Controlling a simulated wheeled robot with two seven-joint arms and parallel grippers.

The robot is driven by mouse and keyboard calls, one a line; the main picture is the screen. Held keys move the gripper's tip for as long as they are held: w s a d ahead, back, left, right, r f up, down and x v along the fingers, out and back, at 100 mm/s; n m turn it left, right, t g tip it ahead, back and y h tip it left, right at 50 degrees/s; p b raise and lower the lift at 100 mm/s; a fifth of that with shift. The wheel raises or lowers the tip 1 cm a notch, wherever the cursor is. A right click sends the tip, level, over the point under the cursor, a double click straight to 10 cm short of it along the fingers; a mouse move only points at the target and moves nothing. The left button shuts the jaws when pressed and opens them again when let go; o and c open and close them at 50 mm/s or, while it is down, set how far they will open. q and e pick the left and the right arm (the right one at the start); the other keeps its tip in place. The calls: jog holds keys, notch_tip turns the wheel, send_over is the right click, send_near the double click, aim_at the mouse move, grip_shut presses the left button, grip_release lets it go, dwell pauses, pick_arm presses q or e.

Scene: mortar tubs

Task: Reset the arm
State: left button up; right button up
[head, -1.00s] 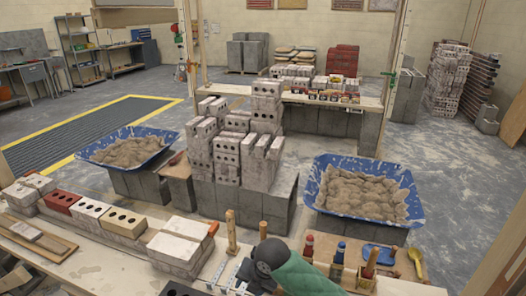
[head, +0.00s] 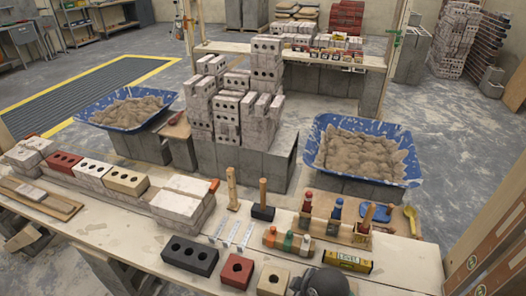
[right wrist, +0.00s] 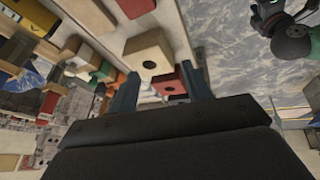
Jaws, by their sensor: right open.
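My right gripper (right wrist: 160,88) shows in the right wrist view with its two dark fingers apart. A red brick with a hole (right wrist: 168,84) shows between and beyond the fingertips, and a cream brick (right wrist: 148,52) lies beyond it. I see nothing held, and cannot tell how far the fingers are from the bricks. In the head view only a dark rounded part of my arm shows at the bottom edge; no fingers show there. My left gripper is not in view. Two blue tubs of mortar, left (head: 125,109) and right (head: 362,150), stand on grey blocks beyond the bench.
The bench (head: 110,225) carries a black brick (head: 190,255), a red brick (head: 236,270), a cream brick (head: 272,280), a yellow level (head: 347,261), bottles and a yellow trowel-like tool (head: 411,218). Stacked bricks (head: 235,105) rise between the tubs. Bare bench lies at front left.

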jog(key=s+d+f+m+h, duration=0.2)
jog(key=s+d+m+h, duration=0.1)
jog(key=s+d+m, duration=0.8)
jog(key=s+a+f+g, duration=0.1)
jog(key=s+f, duration=0.1)
jog(key=f, duration=1.5)
jog(key=s+a+f+n+g, duration=0.1)
jog(key=s+a+f, duration=0.1)
jog(key=f, duration=1.6)
jog(key=shift+s+f+g, duration=0.25)
jog(key=shift+s+g, duration=0.05)
jog(key=shift+s, duration=0.15)
